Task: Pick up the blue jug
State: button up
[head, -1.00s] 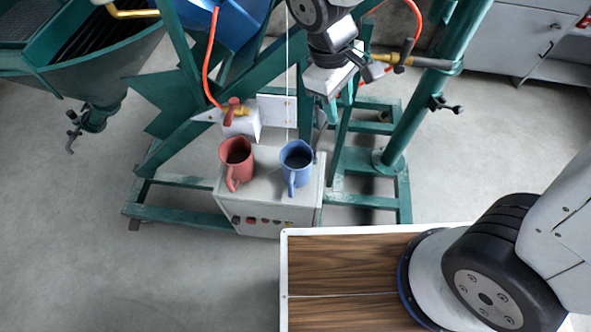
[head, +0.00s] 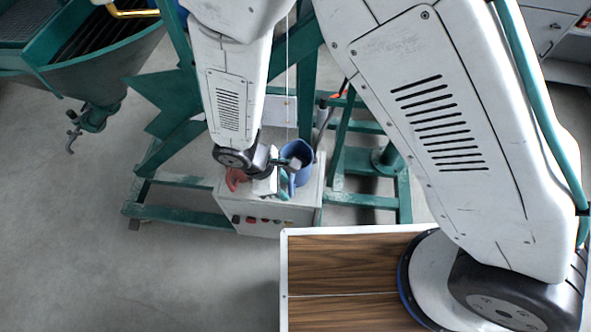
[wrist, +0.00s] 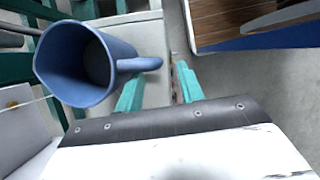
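The blue jug (head: 303,151) stands upright on the grey control box, partly hidden by my gripper in the head view. The wrist view shows the jug (wrist: 63,70) at upper left, its open mouth facing the camera and its handle (wrist: 140,64) pointing right. My gripper (head: 284,178) is low beside the jug on its handle side. In the wrist view the two teal fingers of my gripper (wrist: 157,84) are apart, with the handle's end near the gap between their tips. I cannot tell whether they touch the handle.
A red mug (head: 233,179) stands left of the jug, mostly hidden by my wrist. The grey box (head: 262,219) sits inside a green metal frame (head: 180,214). A thin cord (head: 287,80) hangs behind the jug. A wood-topped surface (head: 340,262) is in front at right.

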aim_at(289, 191)
jog(key=x, duration=0.4)
jog(key=shift+w, duration=0.1)
grip_shut()
jog(key=shift+r, duration=0.15)
